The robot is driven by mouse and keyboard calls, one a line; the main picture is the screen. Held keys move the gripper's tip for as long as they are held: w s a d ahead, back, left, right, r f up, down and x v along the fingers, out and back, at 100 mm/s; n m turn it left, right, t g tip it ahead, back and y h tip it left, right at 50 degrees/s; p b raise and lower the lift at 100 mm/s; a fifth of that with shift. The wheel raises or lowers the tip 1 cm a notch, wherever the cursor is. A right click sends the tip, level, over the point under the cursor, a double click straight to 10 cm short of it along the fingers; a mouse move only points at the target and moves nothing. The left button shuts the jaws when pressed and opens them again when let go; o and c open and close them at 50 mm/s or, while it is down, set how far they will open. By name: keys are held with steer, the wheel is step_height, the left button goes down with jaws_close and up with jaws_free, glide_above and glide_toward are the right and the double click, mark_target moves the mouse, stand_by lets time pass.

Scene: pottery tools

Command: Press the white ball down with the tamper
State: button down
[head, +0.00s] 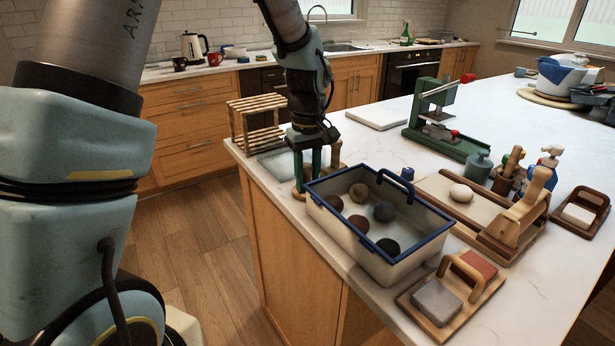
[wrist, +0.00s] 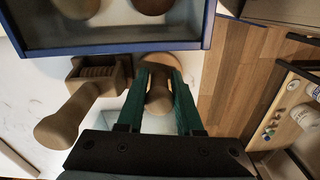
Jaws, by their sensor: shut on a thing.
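The white ball (head: 461,193) sits on a light board in a wooden tray (head: 436,191), right of the blue-rimmed bin in the head view. My gripper (head: 308,178) points down at the counter's near left edge, just left of the bin. In the wrist view, its green fingers (wrist: 160,82) are shut on a rounded wooden tool (wrist: 158,100), which looks like the tamper. The tool's lower end is hard to make out, so I cannot tell whether it touches the counter. The ball does not show in the wrist view.
The blue-rimmed bin (head: 334,240) holds several dark and brown balls and stands between my gripper and the tray. A wooden handled tool (head: 535,200) stands at the tray's right. A green press (head: 440,133) stands behind.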

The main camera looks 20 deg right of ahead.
steer(key=shift+c, duration=2.4)
jaws_free()
step_height(320, 180, up, 11)
steer(key=shift+f+b, duration=0.1)
steer(key=shift+b, duration=1)
steer(key=w+a+f, duration=0.1)
steer(key=a+f, duration=0.2)
steer(key=a, duration=0.6)
steer(key=w+a+f, duration=0.1)
steer(key=a+f, duration=0.1)
steer(key=a, duration=0.7)
steer(key=s+a+f+m, duration=0.1)
steer(key=s+a+f, duration=0.1)
steer(key=a, duration=0.4)
steer(key=s+a+f+m+t, duration=0.1)
steer(key=s+a+f, duration=0.1)
steer(key=a, duration=0.4)
steer(key=shift+s+t, duration=0.3)
steer(key=shift+s, duration=0.5)
